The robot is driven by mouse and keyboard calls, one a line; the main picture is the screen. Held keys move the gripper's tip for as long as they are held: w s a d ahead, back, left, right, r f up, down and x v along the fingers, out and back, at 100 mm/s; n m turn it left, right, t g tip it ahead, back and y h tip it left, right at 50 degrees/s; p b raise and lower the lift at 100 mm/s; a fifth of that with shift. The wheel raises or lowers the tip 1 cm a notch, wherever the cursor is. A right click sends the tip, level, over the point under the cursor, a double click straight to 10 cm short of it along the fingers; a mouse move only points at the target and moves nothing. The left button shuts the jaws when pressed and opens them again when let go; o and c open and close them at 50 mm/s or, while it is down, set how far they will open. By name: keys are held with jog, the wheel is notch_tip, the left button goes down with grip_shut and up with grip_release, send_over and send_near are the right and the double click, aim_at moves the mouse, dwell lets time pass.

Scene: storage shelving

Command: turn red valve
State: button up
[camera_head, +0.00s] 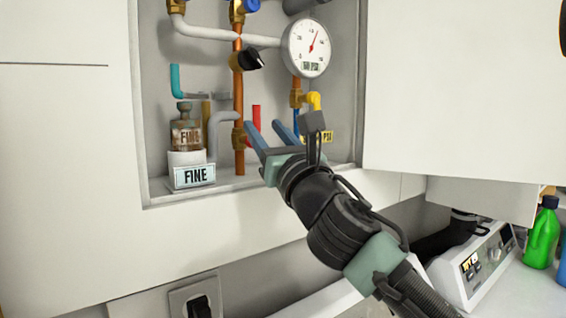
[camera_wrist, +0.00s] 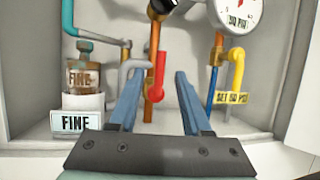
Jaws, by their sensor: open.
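The red valve handle (camera_wrist: 159,75) sits on a brass fitting on a vertical copper pipe in the wall recess. In the wrist view it appears between my two blue fingers, a little nearer the left one, and points upward. In the head view only a red strip of it (camera_head: 256,117) shows, just beyond my fingertips. My gripper (camera_head: 264,128) is open and empty, and reaches into the recess from the lower right. I see no finger touching the handle, but the exact gap in depth is hard to tell.
A yellow valve handle (camera_wrist: 237,66) with a tag stands to the right, below a round gauge (camera_head: 307,48). A black knob (camera_head: 247,60) is above. A bottle on a block labelled FINE (camera_head: 194,176) stands to the left. The recess edges bound the space.

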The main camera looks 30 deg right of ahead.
jog(key=b+v, duration=0.2)
jog(key=v, duration=0.5)
jog(key=shift+s+f, duration=0.15)
jog(key=shift+s, duration=0.2)
jog(key=shift+a, duration=0.1)
